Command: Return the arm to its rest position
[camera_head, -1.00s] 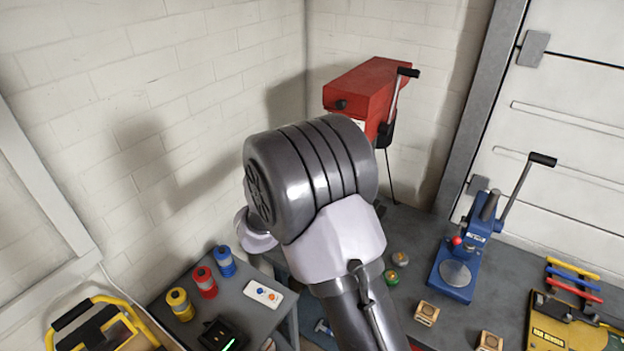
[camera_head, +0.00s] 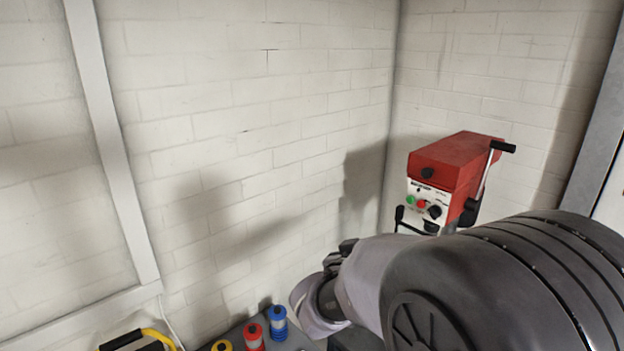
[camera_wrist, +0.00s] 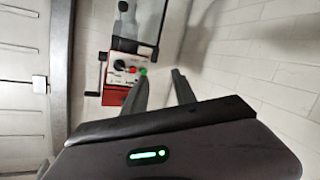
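My arm fills the lower right of the head view, with a large dark ribbed joint and a pale link bent towards the left. In the wrist view my gripper (camera_wrist: 160,90) shows two dark fingers with a clear gap between them. It is open, and nothing shows between the fingers. In the head view I cannot make out the fingertips. The gripper appears clear of any object.
A red machine (camera_head: 455,160) with a lever stands near the wall corner, partly behind my arm; it also shows in the wrist view (camera_wrist: 122,90). Blue (camera_head: 277,322), red (camera_head: 253,336) and yellow (camera_head: 222,346) spools stand at the bottom. The wall (camera_head: 240,130) on the left is bare.

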